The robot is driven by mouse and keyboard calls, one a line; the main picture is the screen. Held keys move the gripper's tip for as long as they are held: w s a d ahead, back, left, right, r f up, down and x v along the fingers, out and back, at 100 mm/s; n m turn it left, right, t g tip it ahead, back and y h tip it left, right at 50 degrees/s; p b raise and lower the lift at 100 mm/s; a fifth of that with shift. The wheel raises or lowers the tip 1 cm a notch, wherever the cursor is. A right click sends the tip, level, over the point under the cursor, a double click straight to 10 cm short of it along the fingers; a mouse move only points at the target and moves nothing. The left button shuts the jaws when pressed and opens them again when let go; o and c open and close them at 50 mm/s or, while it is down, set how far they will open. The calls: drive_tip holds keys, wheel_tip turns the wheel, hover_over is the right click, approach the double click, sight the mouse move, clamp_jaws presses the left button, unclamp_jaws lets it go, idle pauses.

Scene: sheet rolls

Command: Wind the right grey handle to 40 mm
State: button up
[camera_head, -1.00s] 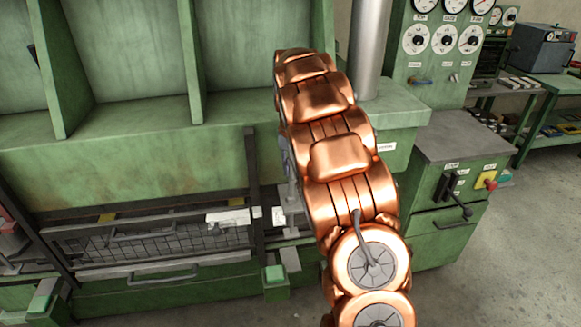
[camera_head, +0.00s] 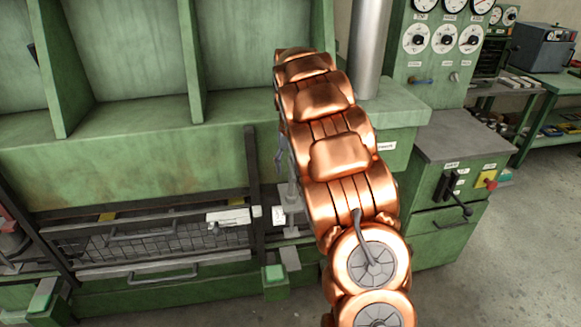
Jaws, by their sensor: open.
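My copper-coloured arm fills the middle of the head view and hides much of the machine's right side. A small grey part at the arm's left edge looks like a piece of my gripper (camera_head: 281,155); the rest is behind the arm. My gripper is open, and I see nothing held in it. A pale grey post (camera_head: 292,196) stands just below it, partly covered by the arm. I cannot make out the right grey handle or any 40 mm reading. A white block (camera_head: 230,217) sits on the rail left of the post.
The green machine (camera_head: 130,165) spans the left, with a mesh guard (camera_head: 165,243) low in front. A green control box (camera_head: 455,190) with a black lever (camera_head: 457,200) and a red-yellow knob (camera_head: 488,181) stands right of my arm. Open floor (camera_head: 510,260) lies at the right.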

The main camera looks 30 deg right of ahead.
wheel_tip(320, 180, up, 10)
drive_tip(key=p, duration=0.3)
idle(0.6)
idle(0.3)
drive_tip(key=s+a+r+n, duration=0.2)
drive_tip(key=s+a, duration=1.3)
drive_tip(key=s, duration=0.2)
drive_tip(key=s+a+f+n, duration=0.1)
drive_tip(key=s+a+f, duration=0.1)
drive_tip(key=s, duration=0.5)
drive_tip(key=s+a+f+n+g, duration=0.1)
drive_tip(key=s+a+f, duration=0.1)
drive_tip(key=s+a, duration=0.2)
drive_tip(key=s+a+f+n, duration=0.1)
drive_tip(key=s+a+f, duration=0.2)
drive_tip(key=s, duration=0.7)
drive_tip(key=shift+n+g, duration=0.3)
drive_tip(key=shift+g, duration=0.1)
